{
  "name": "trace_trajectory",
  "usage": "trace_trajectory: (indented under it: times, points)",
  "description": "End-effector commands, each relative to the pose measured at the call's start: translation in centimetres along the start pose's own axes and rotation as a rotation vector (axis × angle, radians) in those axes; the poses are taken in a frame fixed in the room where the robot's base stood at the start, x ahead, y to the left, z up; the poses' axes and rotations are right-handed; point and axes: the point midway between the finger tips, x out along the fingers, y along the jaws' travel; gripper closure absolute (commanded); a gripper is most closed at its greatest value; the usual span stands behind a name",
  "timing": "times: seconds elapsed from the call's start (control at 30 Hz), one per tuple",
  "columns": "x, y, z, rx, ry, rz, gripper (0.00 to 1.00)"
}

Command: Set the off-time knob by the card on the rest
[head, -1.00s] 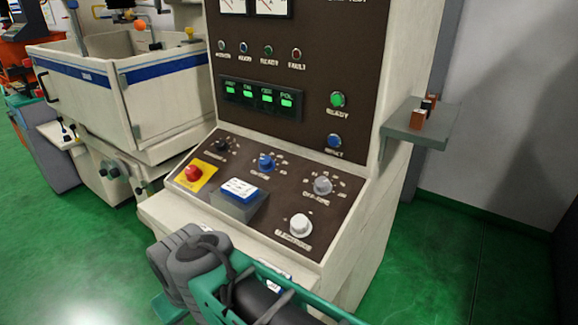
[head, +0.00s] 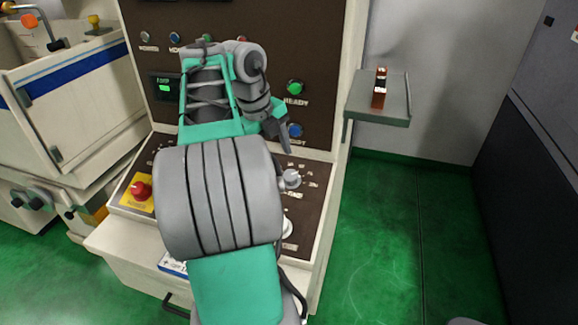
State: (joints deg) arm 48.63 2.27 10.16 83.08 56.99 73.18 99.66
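The off-time knob (head: 291,179), a round grey knob, is on the right side of the dark sloped panel (head: 310,205). My gripper (head: 287,148) points down just above and behind it in the picture, seemingly apart from it. Its fingers look dark and narrow, and I cannot tell whether they are open. The card and its rest on the slope are hidden behind my arm, as are the on-time knob and much of the panel lettering. The marks around the off-time knob show only in part and are too small to read.
A red stop button (head: 140,187) on a yellow plate is at the panel's left. A white knob (head: 287,228) is partly hidden below the off-time knob. Green floor (head: 400,240) is clear at the right.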

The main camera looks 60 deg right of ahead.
Motion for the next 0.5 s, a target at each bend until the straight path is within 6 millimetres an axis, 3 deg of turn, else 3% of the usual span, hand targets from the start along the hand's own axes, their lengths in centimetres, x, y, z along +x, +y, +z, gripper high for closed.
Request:
trace_trajectory:
  times: [0.03,0.13,0.5]
  points:
    - [0.1,-1.3,-0.5,0.118,0.012,0.007,0.42]
    - [0.9,-2.1,-1.1,0.232,0.02,0.014,0.42]
    - [7.2,-2.0,-1.2,0.232,0.02,0.012,0.42]
